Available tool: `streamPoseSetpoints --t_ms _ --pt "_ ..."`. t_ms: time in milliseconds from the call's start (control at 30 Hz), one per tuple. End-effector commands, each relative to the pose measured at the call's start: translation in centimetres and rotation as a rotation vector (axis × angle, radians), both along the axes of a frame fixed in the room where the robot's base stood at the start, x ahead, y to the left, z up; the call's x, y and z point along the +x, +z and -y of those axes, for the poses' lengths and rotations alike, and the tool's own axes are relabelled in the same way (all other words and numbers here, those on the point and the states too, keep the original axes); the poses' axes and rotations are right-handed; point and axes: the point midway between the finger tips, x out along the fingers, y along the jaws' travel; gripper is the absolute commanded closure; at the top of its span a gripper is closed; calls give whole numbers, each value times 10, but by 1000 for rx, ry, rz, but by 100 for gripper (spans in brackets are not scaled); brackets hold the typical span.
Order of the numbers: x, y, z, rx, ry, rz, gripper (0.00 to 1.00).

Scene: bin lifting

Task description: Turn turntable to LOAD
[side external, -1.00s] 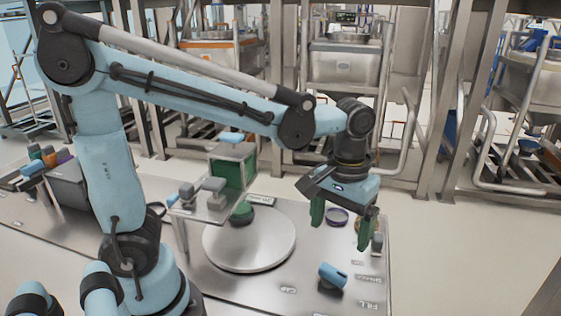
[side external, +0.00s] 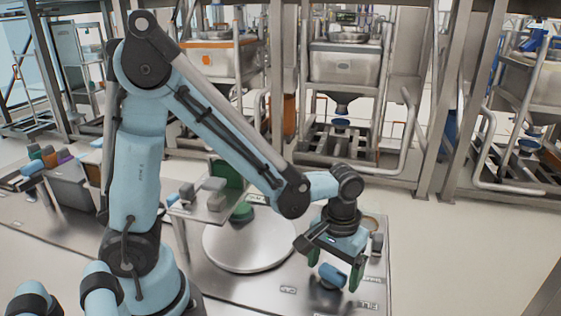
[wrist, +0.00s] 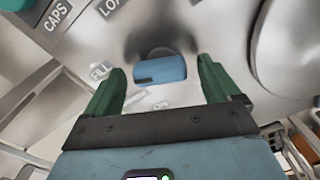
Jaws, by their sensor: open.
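A blue knob (side external: 334,275) stands on the metal table, in front and to the right of the round silver turntable disc (side external: 232,258). My gripper (side external: 333,272) is above the knob, with its green fingers spread and pointing down. In the wrist view, the blue knob (wrist: 160,71) shows between the two open fingers of my gripper (wrist: 162,66); I cannot see contact. Labels surround the knob: a FILL label (wrist: 100,72), a CAPS label (wrist: 57,15) and a partly cut-off label starting with LO (wrist: 109,5). The disc's edge (wrist: 290,50) shows at right.
A raised stand with grey blocks (side external: 208,200) overhangs the disc's left side. Small items stand behind my gripper at the table's right edge. Steel frames and hoppers (side external: 345,62) fill the background.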

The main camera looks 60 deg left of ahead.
Motion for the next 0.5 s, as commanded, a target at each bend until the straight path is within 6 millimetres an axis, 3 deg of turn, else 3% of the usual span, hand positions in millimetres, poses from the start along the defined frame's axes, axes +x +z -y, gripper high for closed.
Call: streamPoseSetpoints --t_ms 233,500 --pt "0 -1 0 0 0 0 11" --pt "0 0 0 0 0 0 50"
